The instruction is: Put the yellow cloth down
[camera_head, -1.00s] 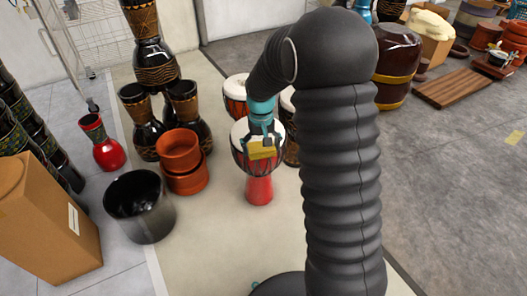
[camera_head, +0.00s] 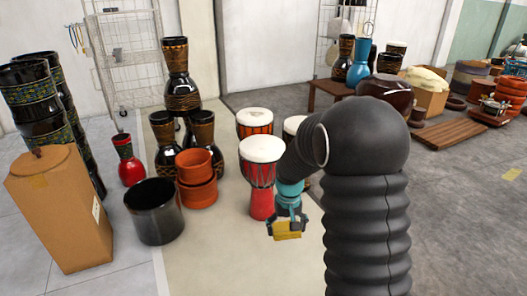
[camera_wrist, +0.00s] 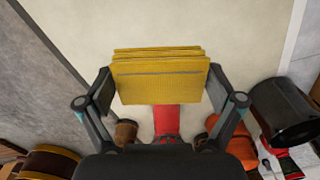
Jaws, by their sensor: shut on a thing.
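The yellow cloth (camera_head: 287,231) is a folded, flat stack. My gripper (camera_head: 289,215) is shut on it. In the wrist view the cloth (camera_wrist: 160,80) spans between the two dark fingers, its layered edges showing. In the head view it hangs in front of and to the right of the red-footed goblet drum (camera_head: 262,172), apart from it. Pale floor shows beyond the cloth in the wrist view; its height above the floor is hard to tell. My arm hides part of the scene to the right.
Two more white-topped drums (camera_head: 254,122) (camera_head: 293,126) stand behind. Orange pots (camera_head: 196,190), a dark bucket (camera_head: 154,212) and a cardboard box (camera_head: 60,210) stand to the left. The pale floor strip (camera_head: 225,255) in front is clear.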

